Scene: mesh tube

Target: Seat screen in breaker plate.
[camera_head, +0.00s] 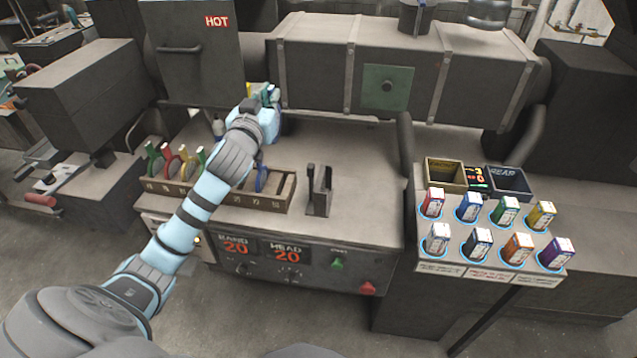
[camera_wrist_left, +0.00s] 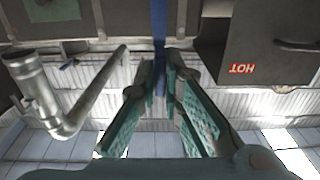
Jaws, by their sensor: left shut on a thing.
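My left gripper (camera_head: 266,92) is at the back of the bench, just right of the grey box marked HOT. In the left wrist view its teal fingers (camera_wrist_left: 163,85) are closed on a narrow dark blue strip (camera_wrist_left: 160,30), which runs up from the fingertips. Whether this strip is part of a screen cannot be told. A rack (camera_head: 280,196) below my arm holds upright red (camera_head: 169,158), yellow (camera_head: 183,157), green (camera_head: 201,156) and blue (camera_head: 262,178) handled pieces. I cannot make out the breaker plate. My right gripper is out of view.
The HOT box (camera_head: 190,50) and the long grey housing (camera_head: 400,70) bound the back. A dark forked stand (camera_head: 318,190) is right of the rack. Coloured cartons (camera_head: 480,243) and open bins (camera_head: 445,174) fill the right shelf. The bench between stand and housing is clear.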

